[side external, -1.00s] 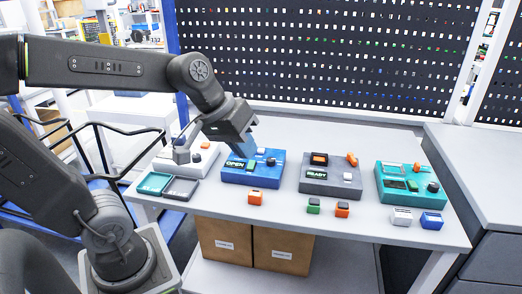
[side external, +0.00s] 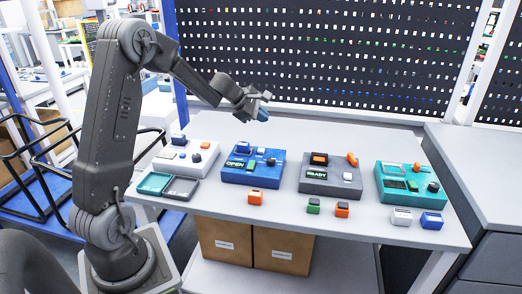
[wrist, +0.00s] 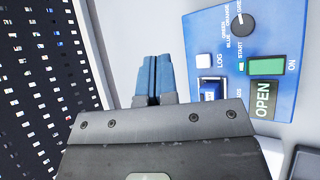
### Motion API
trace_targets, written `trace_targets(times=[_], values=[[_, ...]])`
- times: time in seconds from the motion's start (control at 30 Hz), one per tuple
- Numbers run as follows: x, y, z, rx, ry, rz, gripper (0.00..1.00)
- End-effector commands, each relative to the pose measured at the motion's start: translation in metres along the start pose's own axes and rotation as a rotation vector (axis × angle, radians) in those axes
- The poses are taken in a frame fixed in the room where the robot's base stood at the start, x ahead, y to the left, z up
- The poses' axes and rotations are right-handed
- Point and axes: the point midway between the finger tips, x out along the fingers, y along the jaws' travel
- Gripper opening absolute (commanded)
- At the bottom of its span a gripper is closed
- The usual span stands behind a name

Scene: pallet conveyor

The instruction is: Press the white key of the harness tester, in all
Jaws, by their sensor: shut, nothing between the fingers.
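The blue box (side external: 236,178) has a display reading OPEN, a dark knob and a small white key (side external: 261,151). I cannot read a tester name on it. In the wrist view the white key (wrist: 203,61) is marked LOG, beside a green key (wrist: 267,67) marked START and ON, with the knob (wrist: 243,23) above and the OPEN display (wrist: 263,98) below. My gripper (side external: 262,108) is in the air above and behind the blue box. Its blue fingers (wrist: 152,78) are shut and empty, left of the white key in the wrist view, apart from it.
A white box (side external: 187,157) stands left of the blue one; a grey box (side external: 329,185) reading READY and a teal box (side external: 409,180) stand right. Small orange, green, white and blue blocks lie along the front. A dark perforated panel (side external: 330,60) stands behind.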

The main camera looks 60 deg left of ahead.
Motion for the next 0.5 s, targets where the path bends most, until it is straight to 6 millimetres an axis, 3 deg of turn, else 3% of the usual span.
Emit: trace_targets(times=[0.5], values=[[0.0046,0.0004,-0.0078,-0.029,0.003,0.006,0.00]])
